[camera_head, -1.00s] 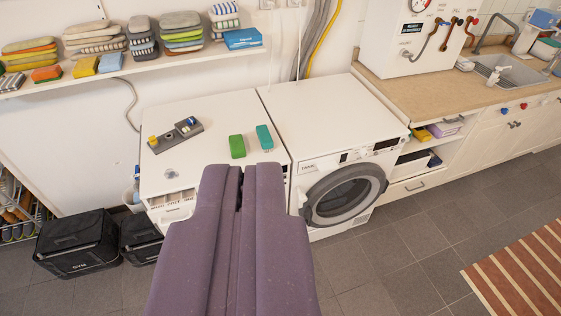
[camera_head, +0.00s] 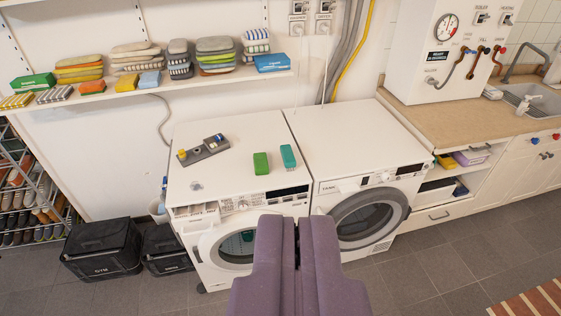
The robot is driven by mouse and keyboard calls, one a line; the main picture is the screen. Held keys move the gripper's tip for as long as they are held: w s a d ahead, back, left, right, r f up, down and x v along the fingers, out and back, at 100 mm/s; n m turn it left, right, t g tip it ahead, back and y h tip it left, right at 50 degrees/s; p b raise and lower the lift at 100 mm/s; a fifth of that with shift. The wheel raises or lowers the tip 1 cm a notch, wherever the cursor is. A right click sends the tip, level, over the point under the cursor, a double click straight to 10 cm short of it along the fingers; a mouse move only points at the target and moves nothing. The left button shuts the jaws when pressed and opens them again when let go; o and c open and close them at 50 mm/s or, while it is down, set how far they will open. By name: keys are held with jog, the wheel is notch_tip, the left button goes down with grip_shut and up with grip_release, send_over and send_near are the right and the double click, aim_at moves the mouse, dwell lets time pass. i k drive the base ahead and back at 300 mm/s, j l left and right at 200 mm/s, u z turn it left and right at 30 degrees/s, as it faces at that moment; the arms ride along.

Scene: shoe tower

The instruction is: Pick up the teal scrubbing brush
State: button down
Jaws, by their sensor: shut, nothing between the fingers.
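The teal scrubbing brush (camera_head: 288,156) lies on top of the left white washing machine (camera_head: 225,176), near its right edge. A green brush or block (camera_head: 261,163) lies just to its left, a small gap apart. My gripper (camera_head: 297,222) is the purple pair of fingers at the bottom centre. It is shut and empty. In the picture its tips are below the brush, in front of the machines, and they do not touch it. The tips cover part of the left machine's front.
A grey fixture (camera_head: 204,149) with small knobs sits on the left machine's top. The right washing machine's top (camera_head: 335,140) is clear. A wall shelf (camera_head: 150,92) with folded cloths hangs above. Black bags (camera_head: 102,245) stand on the floor at left. A counter (camera_head: 455,118) is at right.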

aim_at(286, 152)
jog(key=i+j, duration=0.1)
jog(key=i, duration=0.45)
jog(key=i+z, duration=0.1)
jog(key=i, duration=0.45)
jog(key=i+j, duration=0.2)
jog(key=i, duration=0.35)
jog(key=i+j+z, duration=0.1)
jog(key=i, duration=0.45)
jog(key=i+j, duration=0.2)
jog(key=i, duration=0.35)
jog(key=z, duration=0.05)
